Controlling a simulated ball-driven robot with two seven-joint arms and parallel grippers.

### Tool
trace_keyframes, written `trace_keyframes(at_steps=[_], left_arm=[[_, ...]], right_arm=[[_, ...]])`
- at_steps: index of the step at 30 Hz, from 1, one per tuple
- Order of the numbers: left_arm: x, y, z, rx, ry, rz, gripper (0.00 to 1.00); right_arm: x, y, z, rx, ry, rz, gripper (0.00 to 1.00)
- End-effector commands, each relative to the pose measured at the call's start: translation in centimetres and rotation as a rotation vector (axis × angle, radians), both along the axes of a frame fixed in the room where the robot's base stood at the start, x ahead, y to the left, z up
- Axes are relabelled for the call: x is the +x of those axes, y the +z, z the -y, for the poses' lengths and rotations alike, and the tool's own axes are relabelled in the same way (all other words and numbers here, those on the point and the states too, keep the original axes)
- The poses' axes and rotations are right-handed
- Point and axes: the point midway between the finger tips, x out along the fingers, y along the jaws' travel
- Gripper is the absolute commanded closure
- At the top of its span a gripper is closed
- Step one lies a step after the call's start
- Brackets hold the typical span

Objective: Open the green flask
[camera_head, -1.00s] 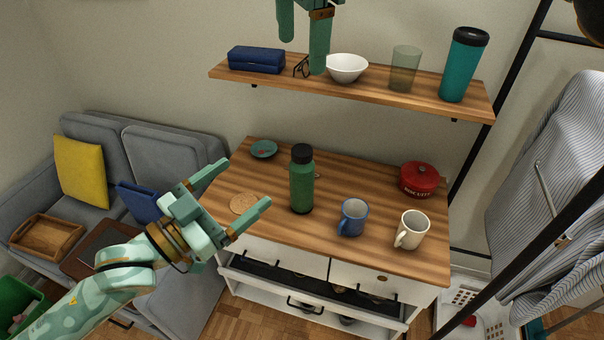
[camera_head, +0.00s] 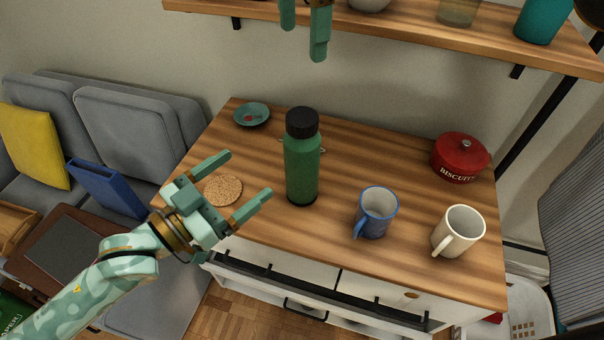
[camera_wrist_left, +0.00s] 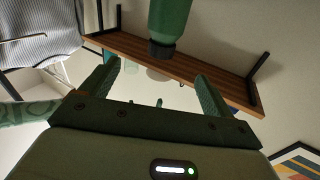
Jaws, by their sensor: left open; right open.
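The green flask (camera_head: 301,165) stands upright on the wooden desk top (camera_head: 400,165), with its black cap (camera_head: 302,122) on. The flask also shows at the top of the left wrist view (camera_wrist_left: 171,18), upside down in that picture, cap towards the shelf. My left gripper (camera_head: 249,174) is open and empty, left of the flask, its fingers pointing towards it. A gap shows between them. In the left wrist view the two fingers stand apart with nothing between their tips. My right gripper (camera_head: 304,38) is open and empty at the top edge, above and behind the flask.
A cork coaster (camera_head: 222,190) lies behind the left gripper's fingers. A teal dish (camera_head: 252,115) is at the back left. A blue mug (camera_head: 376,214), a cream mug (camera_head: 459,232) and a red biscuit pot (camera_head: 459,158) stand to the right. A shelf (camera_head: 400,28) hangs above.

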Motion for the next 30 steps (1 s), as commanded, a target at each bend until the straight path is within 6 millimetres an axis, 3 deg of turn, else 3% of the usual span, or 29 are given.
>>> trace_keyframes(at_steps=[1,3,6,8,14,30], left_arm=[[0.3,-2.9,0.0,0.000,0.000,-0.021,0.12],[0.5,-5.2,0.0,0.000,0.000,-0.038,0.12],[0.7,-7.8,0.0,0.000,0.000,-0.058,0.12],[0.8,-8.6,0.0,0.000,0.000,-0.064,0.12],[1.8,-8.6,1.0,-0.002,0.001,-0.062,0.12],[10.2,-8.5,9.3,-0.002,0.000,-0.062,0.12]], right_arm=[[0.7,-3.1,0.0,0.000,0.000,-0.020,0.29],[1.2,-5.6,0.0,0.000,0.000,-0.037,0.29],[1.9,-8.4,0.0,0.000,0.000,-0.057,0.29],[2.1,-9.2,0.0,0.000,0.000,-0.063,0.29],[2.1,-9.2,0.0,0.000,0.000,-0.063,0.29],[2.1,-9.2,0.0,0.000,0.000,-0.063,0.29]])
